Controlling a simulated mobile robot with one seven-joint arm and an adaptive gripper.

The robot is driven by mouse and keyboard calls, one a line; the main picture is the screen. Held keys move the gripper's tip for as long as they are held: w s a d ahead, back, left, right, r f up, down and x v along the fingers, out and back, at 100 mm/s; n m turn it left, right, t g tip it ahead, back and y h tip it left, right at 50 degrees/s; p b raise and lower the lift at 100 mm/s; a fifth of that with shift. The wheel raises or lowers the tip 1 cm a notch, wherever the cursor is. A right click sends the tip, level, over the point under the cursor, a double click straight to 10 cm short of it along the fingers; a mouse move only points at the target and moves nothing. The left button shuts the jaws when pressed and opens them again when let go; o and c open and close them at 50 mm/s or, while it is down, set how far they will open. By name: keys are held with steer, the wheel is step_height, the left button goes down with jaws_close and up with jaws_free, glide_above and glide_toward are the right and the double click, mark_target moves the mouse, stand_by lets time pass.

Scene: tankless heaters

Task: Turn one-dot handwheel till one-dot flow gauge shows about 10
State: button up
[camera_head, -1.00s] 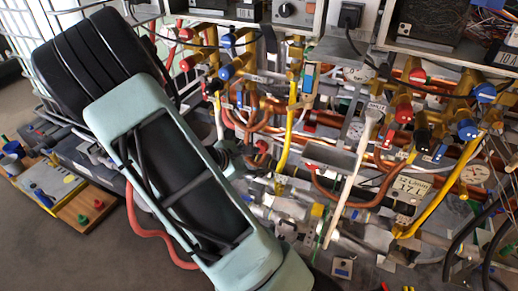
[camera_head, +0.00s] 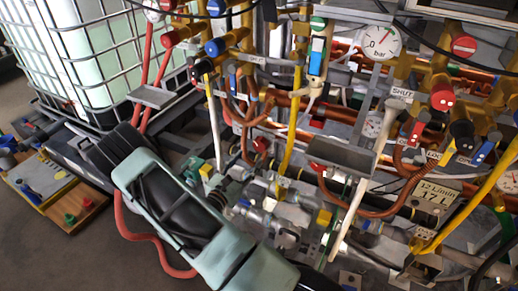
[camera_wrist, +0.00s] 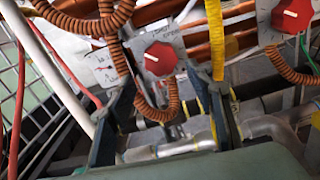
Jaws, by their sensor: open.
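In the wrist view my gripper (camera_wrist: 167,82) is open, its two dark fingers apart with nothing held between them. A red knob (camera_wrist: 160,58) on a grey plate shows beyond the fingertips, apart from them as far as I can tell. A second red knob (camera_wrist: 292,14) is at the upper right. I cannot make out one dot on either. I cannot tell which is the one-dot flow gauge. My gripper is not clear there.
Copper and yellow pipes (camera_head: 290,135) crowd the middle. A pale slanted rod (camera_head: 362,180) stands in front of them. A caged white tank (camera_head: 85,55) is at the upper left. A wooden board (camera_head: 70,208) lies on the floor at left, with bare floor below it.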

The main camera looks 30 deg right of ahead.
mark_target(259, 147)
steer(key=x, duration=0.8)
steer(key=shift+d+b, duration=0.1)
steer(key=shift+b, duration=0.3)
steer(key=c, duration=0.9)
steer(key=n+p, duration=0.2)
steer(key=n, duration=0.4)
steer(key=shift+n, duration=0.3)
steer(key=n+p, duration=0.2)
steer(key=n, duration=0.4)
steer(key=shift+n, duration=0.3)
